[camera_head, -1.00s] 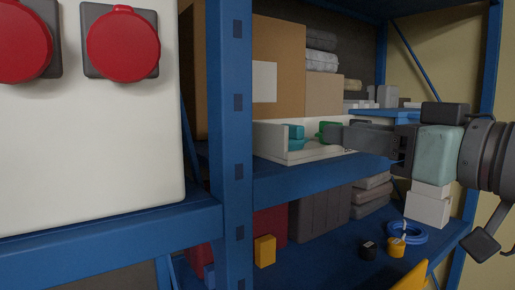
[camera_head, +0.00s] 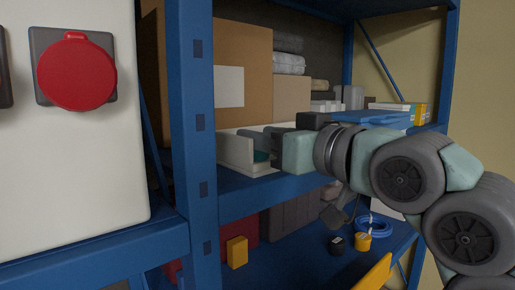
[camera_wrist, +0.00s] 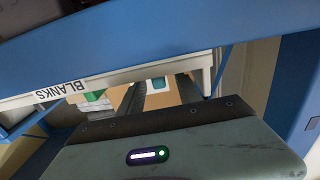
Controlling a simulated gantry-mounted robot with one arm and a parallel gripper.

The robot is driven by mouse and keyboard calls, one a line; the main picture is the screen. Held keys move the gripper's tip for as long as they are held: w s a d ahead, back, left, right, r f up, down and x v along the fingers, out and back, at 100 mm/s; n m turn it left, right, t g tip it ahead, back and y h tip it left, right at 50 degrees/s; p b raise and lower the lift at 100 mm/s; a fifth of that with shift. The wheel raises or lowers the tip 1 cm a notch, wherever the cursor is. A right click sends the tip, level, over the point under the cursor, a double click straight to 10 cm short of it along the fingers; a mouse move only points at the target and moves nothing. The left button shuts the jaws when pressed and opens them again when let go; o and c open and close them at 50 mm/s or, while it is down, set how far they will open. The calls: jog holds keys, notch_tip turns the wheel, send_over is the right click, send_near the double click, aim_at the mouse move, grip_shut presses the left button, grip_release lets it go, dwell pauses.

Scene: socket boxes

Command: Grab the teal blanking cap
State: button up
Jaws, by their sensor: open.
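The teal blanking cap (camera_head: 262,156) sits in a white tray (camera_head: 234,152) on the blue shelf, mostly hidden behind my gripper in the head view. In the wrist view the teal cap (camera_wrist: 158,84) shows between the two dark fingers of my gripper (camera_wrist: 161,88), toward the tips. My gripper (camera_head: 248,140) is open and reaches over the tray, with nothing held. I cannot tell how far above the cap the fingers are. A green cap (camera_wrist: 95,96) lies in the tray left of the fingers in the wrist view.
The tray's wall (camera_wrist: 110,78) carries the word BLANKS. A blue rack upright (camera_head: 194,140) stands left of the tray. Cardboard boxes (camera_head: 245,55) stand behind it. A yellow block (camera_head: 237,252) and a blue cable coil (camera_head: 375,224) are on the shelf below.

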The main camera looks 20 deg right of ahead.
jog(key=shift+c, duration=0.3)
grip_shut()
dwell(0.3)
